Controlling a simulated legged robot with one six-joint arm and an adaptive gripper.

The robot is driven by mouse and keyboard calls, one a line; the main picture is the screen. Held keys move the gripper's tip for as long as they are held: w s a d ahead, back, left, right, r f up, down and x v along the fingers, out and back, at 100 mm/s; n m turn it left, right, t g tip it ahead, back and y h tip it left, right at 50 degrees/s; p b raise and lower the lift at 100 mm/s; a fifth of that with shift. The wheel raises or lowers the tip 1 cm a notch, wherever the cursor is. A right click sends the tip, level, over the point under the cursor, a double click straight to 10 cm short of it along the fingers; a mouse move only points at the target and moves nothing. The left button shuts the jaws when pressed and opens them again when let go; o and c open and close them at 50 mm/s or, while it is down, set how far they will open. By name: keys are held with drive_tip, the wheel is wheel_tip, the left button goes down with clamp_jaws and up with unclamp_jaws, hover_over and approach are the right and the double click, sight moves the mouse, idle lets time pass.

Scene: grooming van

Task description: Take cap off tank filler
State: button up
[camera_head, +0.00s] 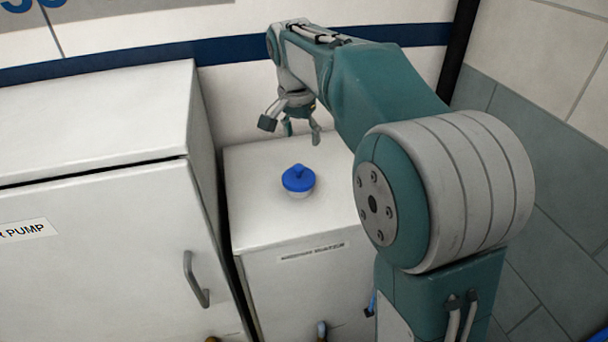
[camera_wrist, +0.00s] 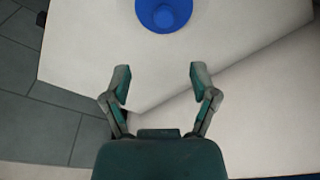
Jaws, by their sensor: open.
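The blue cap (camera_head: 298,178) sits on a short pale filler neck (camera_head: 301,194) on top of the white tank (camera_head: 262,213). The cap has a raised knob in its middle. In the wrist view the cap (camera_wrist: 165,14) shows at the top edge, partly cut off, beyond the fingertips. My gripper (camera_head: 292,132) hangs above the tank top, pointing down, behind the cap as the head view sees it. In the wrist view my gripper (camera_wrist: 160,75) is open, with its fingers spread wide and nothing between them. It is apart from the cap.
A taller white cabinet (camera_head: 95,115) with a grey handle (camera_head: 196,281) and a label reading "PUMP" stands left of the tank. A wall with a blue stripe (camera_head: 235,50) is behind. The tank top around the cap is clear.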

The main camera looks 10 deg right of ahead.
sight(298, 166)
drive_tip(key=f, duration=0.1)
drive_tip(key=a+f, duration=0.2)
drive_tip(key=f, duration=0.1)
drive_tip(key=shift+w+f, duration=0.1)
drive_tip(key=f, duration=0.1)
drive_tip(key=d+f, duration=0.1)
drive_tip(key=f, duration=0.1)
drive_tip(key=shift+d+f, duration=0.35)
drive_tip(key=shift+f, duration=0.55)
drive_tip(key=shift+a, duration=0.5)
drive_tip(key=c, duration=0.9)
drive_tip(key=shift+d, duration=0.25)
drive_tip(key=shift+c, duration=0.7)
